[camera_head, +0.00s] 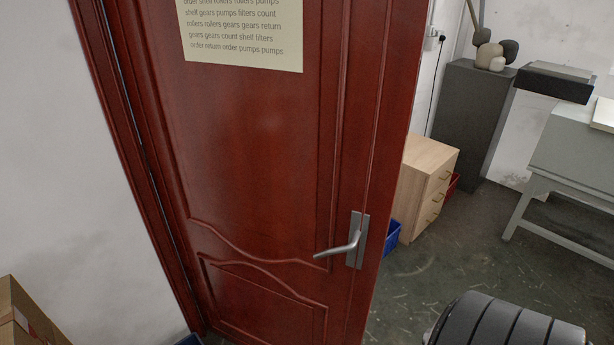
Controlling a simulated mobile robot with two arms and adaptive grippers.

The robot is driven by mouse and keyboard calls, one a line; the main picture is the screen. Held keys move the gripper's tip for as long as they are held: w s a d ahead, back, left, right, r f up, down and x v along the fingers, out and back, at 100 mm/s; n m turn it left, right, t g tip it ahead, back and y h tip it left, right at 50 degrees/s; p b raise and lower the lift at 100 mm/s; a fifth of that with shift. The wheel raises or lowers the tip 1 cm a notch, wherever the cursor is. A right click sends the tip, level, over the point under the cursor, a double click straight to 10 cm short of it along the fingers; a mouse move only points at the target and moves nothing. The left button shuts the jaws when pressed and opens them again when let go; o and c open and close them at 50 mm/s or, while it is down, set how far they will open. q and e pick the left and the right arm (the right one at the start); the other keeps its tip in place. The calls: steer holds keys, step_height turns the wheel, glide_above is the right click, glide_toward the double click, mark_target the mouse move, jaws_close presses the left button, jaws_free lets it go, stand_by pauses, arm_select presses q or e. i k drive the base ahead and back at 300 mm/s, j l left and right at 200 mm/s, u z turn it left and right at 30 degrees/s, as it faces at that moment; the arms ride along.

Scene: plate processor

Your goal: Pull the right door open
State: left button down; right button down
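One red-brown wooden door (262,160) fills the middle of the head view. Its left edge meets a red door frame (113,110) on the white wall. Its right edge stands free, with a room visible past it, so it is at least partly open. A silver lever handle (353,243) is on the door near the right edge, pointing left. A cream sheet of printed text (243,32) is on the upper part. No second door shows. Neither gripper is in view.
Past the door's edge are a wooden drawer cabinet (427,180), a blue bin (392,238), a dark grey cabinet (473,115) and a grey table (575,150). The dark floor (470,255) between them is clear. Cardboard (22,318) is at lower left. A black ribbed shape fills the lower right corner.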

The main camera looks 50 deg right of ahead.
mark_target(271, 133)
steer(key=k+l+u, duration=0.2)
steer(key=l, duration=0.3)
steer(key=l+u, duration=0.2)
steer(key=l, duration=0.25)
steer(key=k+l+u, duration=0.2)
steer(key=l, duration=0.25)
steer(key=k+l+u, duration=0.2)
steer(key=l, duration=0.2)
steer(key=k+l+u, duration=0.2)
steer(key=l, duration=0.2)
steer(key=k+l, duration=0.25)
steer(key=l, duration=0.15)
